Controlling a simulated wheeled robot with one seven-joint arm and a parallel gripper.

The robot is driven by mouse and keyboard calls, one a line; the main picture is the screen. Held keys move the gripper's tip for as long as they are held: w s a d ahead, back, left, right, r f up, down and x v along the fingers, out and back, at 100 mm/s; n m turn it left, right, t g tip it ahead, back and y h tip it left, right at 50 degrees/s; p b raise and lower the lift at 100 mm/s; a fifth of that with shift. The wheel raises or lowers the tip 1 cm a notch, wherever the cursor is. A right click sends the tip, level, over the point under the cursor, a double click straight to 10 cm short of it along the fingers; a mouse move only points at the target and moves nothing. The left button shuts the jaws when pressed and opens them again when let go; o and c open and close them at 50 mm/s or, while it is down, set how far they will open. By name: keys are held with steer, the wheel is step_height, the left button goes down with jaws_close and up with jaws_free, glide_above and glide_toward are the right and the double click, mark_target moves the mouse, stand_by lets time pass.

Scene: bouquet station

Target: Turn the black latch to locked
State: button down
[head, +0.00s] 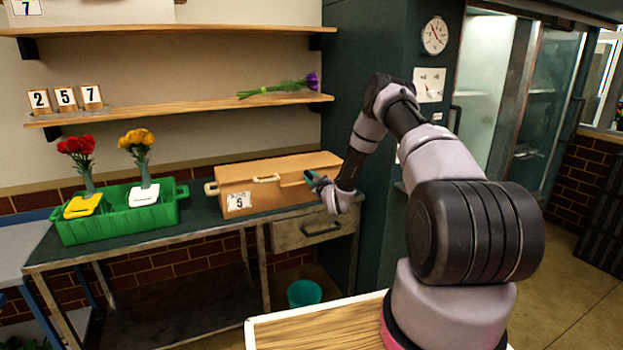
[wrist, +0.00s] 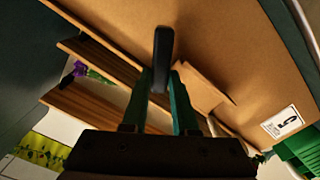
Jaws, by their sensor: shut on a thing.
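The black latch (wrist: 163,45) is a dark, rounded bar in the middle of the wrist view, on the face of the tan box (wrist: 225,50). My gripper (wrist: 161,76) has its two teal fingers on either side of the latch's lower part, shut on it. The latch points up the picture; I cannot tell whether this is locked. In the head view the box (head: 270,198) sits on the bench, and my gripper (head: 311,179) is at the right part of its front. The latch itself cannot be made out there.
A green crate (head: 120,222) with red and yellow flowers stands left of the box. A purple flower (head: 290,88) lies on the lower shelf (head: 180,108). A drawer (head: 305,231) is below the box, and a teal bin (head: 304,292) stands on the floor.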

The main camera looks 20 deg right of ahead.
steer(key=shift+a+f+n, duration=0.1)
steer(key=shift+f+n, duration=0.05)
steer(key=shift+n, duration=1.05)
steer(key=c, duration=0.7)
jaws_free()
steer(key=shift+s, duration=0.1)
